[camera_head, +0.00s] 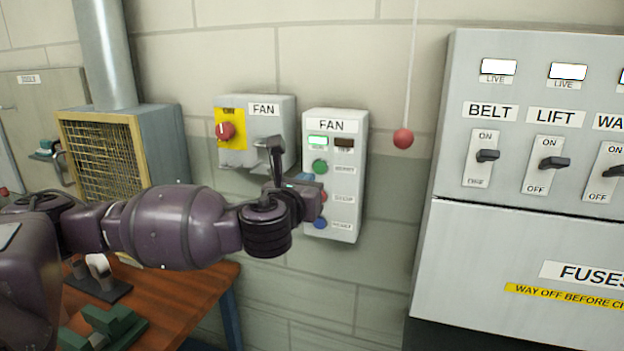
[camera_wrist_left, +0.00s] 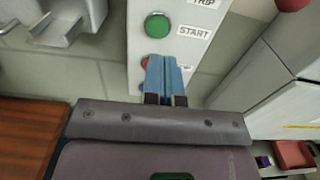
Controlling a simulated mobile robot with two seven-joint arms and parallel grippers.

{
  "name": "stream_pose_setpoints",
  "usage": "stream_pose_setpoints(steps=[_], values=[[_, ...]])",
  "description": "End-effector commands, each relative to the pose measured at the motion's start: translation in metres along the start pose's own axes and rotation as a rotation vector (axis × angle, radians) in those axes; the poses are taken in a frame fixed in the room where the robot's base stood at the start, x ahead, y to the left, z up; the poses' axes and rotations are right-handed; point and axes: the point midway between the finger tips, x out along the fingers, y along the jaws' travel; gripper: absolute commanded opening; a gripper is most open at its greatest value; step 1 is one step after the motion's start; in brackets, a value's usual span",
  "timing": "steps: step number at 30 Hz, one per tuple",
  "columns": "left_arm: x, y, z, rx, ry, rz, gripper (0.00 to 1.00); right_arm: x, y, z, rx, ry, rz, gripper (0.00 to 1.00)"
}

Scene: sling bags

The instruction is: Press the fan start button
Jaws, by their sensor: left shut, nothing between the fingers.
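The fan control box (camera_head: 345,215) hangs on the wall, labelled FAN. Its green button (camera_head: 320,166) sits above a partly covered red button (camera_head: 323,196) and a blue button (camera_head: 320,223). In the left wrist view the green button (camera_wrist_left: 157,25) is beside a label reading START. My left gripper (camera_head: 312,190) is in front of the box, below the green button. In the left wrist view its blue fingers (camera_wrist_left: 163,68) are shut and empty, and they partly cover the red button (camera_wrist_left: 147,62). I cannot tell whether the fingertips touch the box. My right gripper is not in view.
Left of the control box is another FAN box (camera_head: 283,120) with a red knob (camera_head: 226,131) on yellow. A red ball (camera_head: 403,138) hangs on a cord to the right. A grey switch cabinet (camera_head: 445,225) stands further right. A wooden table (camera_head: 185,290) is below my arm.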

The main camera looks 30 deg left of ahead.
Motion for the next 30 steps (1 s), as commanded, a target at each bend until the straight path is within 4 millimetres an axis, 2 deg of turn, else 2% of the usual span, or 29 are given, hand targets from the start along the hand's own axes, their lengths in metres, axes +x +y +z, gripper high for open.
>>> stream_pose_setpoints(steps=[6, 12, 17, 30], values=[[-0.039, 0.0, -0.001, 0.0, 0.0, -0.003, 0.0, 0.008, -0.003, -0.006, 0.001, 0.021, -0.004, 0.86], [-0.059, -0.001, -0.001, 0.0, 0.001, -0.001, 0.0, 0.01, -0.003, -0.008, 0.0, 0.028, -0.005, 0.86], [-0.065, -0.001, -0.001, 0.0, 0.001, -0.001, 0.0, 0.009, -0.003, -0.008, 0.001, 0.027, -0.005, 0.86], [-0.065, 0.0, -0.001, -0.001, 0.001, 0.0, 0.0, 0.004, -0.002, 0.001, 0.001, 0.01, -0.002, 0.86]])
